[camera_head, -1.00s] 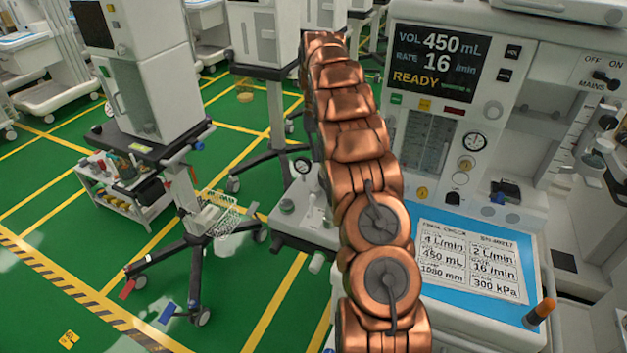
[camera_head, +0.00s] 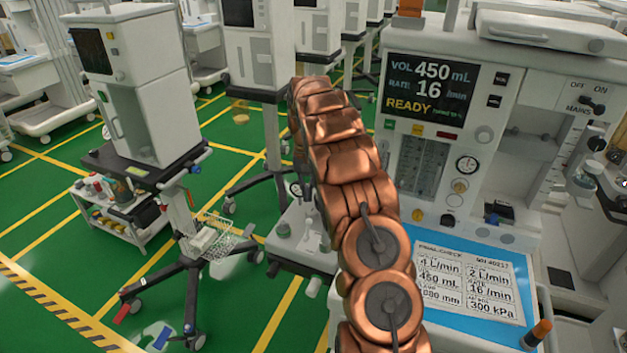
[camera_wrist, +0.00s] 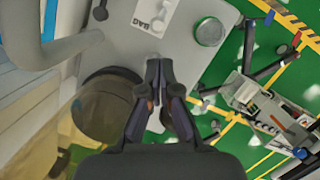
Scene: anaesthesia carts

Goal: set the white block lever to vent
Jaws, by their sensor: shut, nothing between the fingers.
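The white block (camera_head: 302,252) projects from the left side of the anaesthesia machine in the head view, partly behind my arm. In the wrist view the block (camera_wrist: 172,32) shows a pale grey-white top with an upside-down "BAG" label. My gripper (camera_wrist: 158,68) is shut and empty, its fingertips over the block, just below the label in the picture. Whether they touch it I cannot tell. A small dark piece (camera_wrist: 100,13) sits left of the label. I cannot pick out the lever for certain, nor its setting. In the head view my gripper is hidden behind my arm.
A dark round canister (camera_wrist: 110,104) lies left of my fingers. The machine's screen (camera_head: 430,90) reads READY. A check card (camera_head: 470,285) lies on its blue worktop. Another cart (camera_head: 145,160) stands left on green floor.

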